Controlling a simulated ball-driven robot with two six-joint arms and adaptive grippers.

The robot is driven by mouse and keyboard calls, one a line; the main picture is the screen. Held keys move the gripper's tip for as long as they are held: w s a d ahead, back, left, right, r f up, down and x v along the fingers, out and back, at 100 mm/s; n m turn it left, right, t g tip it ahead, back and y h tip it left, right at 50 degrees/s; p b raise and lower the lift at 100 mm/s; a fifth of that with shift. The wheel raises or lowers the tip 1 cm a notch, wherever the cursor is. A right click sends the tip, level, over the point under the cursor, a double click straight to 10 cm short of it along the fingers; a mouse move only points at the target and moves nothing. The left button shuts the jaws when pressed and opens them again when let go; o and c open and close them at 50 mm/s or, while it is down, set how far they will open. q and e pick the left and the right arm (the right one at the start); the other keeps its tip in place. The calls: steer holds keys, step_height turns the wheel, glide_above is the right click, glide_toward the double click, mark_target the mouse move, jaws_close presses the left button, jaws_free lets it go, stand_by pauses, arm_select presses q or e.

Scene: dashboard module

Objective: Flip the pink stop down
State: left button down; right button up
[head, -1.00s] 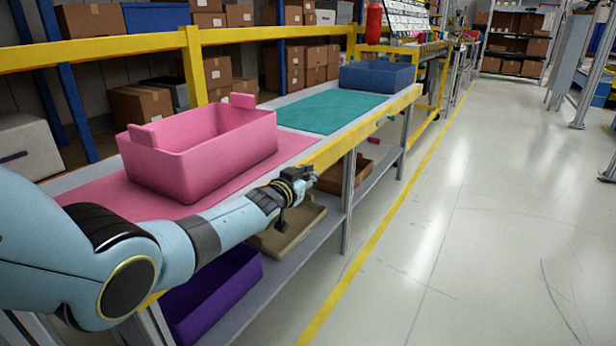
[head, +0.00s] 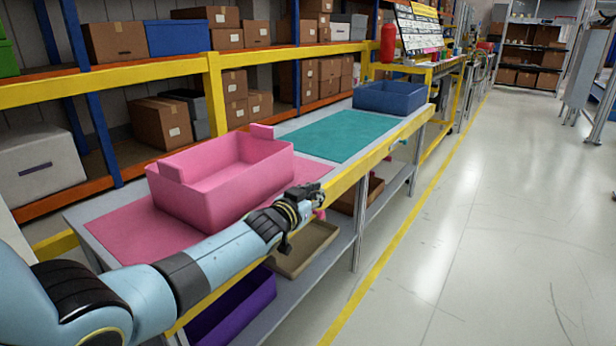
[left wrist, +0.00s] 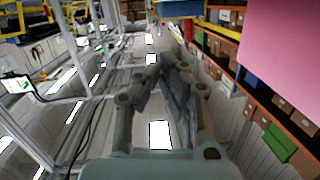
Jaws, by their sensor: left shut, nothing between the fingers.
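A small pink piece (head: 320,214), which looks like the pink stop, shows at the front rail just below my left gripper's tip in the head view. Most of it is hidden behind the gripper, so I cannot tell its tilt or whether the gripper touches it. My left gripper (head: 310,193) is shut and empty, beside the yellow front rail. In the left wrist view its fingers (left wrist: 172,62) come together with nothing between them; the stop cannot be made out there. My right gripper is not in view.
A pink bin (head: 222,185) stands on a pink mat (head: 120,238). A teal mat (head: 335,135) and blue bin (head: 390,98) lie farther along the bench. A brown tray (head: 303,255) and purple bin (head: 232,310) sit on the lower shelf. The floor at right is clear.

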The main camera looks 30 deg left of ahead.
arm_select(q)
steer(key=shift+s+d+r+p, duration=0.1)
steer(key=shift+s+r+p, duration=0.35)
steer(key=shift+s, duration=0.45)
steer(key=shift+s+r+p, duration=0.2)
steer(key=shift+s+r, duration=0.35)
steer(key=shift+s, duration=0.3)
